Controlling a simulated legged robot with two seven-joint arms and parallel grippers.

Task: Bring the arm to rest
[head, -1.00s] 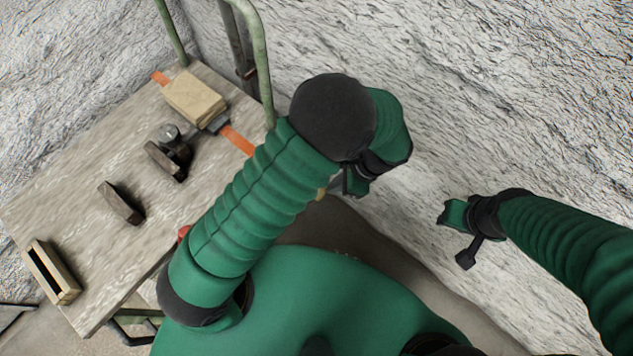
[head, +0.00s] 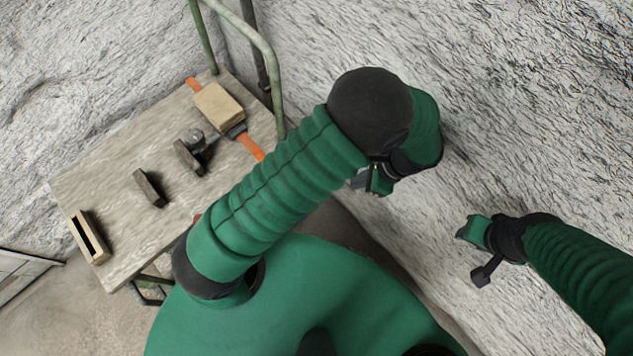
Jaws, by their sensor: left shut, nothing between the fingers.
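My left arm comes up from the lower left in green ribbed sleeving and bends at a dark round elbow cap. My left gripper (head: 368,182) hangs below that bend, in front of the pale rough wall. It is partly hidden by the forearm; its fingers are together with nothing seen in them. My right gripper (head: 476,252) is at the right, at the end of my other green arm, clear of everything.
A wooden-topped cart (head: 115,180) with a green tube handle (head: 272,70) stands at the left. On it are a tan block (head: 218,104), a strip with orange ends, a dark metal tool (head: 188,157), a dark block (head: 148,188) and a slotted wooden box (head: 88,237). Rough white wall (head: 540,110) lies behind.

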